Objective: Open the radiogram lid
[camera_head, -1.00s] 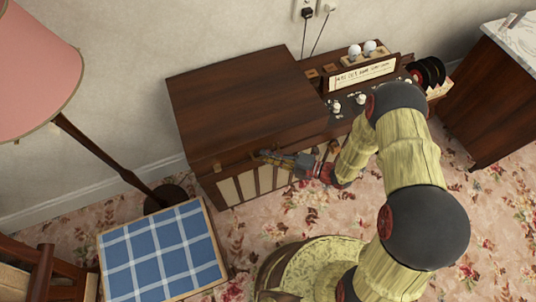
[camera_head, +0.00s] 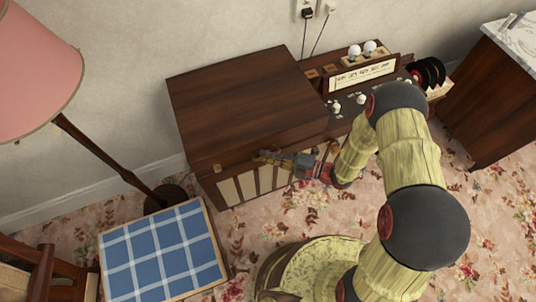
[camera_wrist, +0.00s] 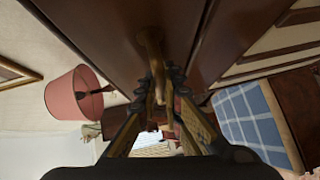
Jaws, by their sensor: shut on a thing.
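The radiogram is a dark brown wooden cabinet with cream grille panels on its front. Its lid (camera_head: 240,100) is the broad brown top at the left and appears down. My gripper (camera_head: 260,157) is at the lid's front edge, reaching in from the right. In the wrist view my gripper (camera_wrist: 158,98) is shut on a small brass-coloured handle (camera_wrist: 151,45) on the wood. A dark seam runs along the wood beside the handle. The fingertips partly hide the handle's near end.
The radio panel (camera_head: 365,75) with white knobs, bulbs and dark discs is right of the lid. A pink floor lamp (camera_head: 35,65) stands at the left. A blue checked stool (camera_head: 160,255) sits in front at left. A marble-topped cabinet (camera_head: 500,85) stands at the right.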

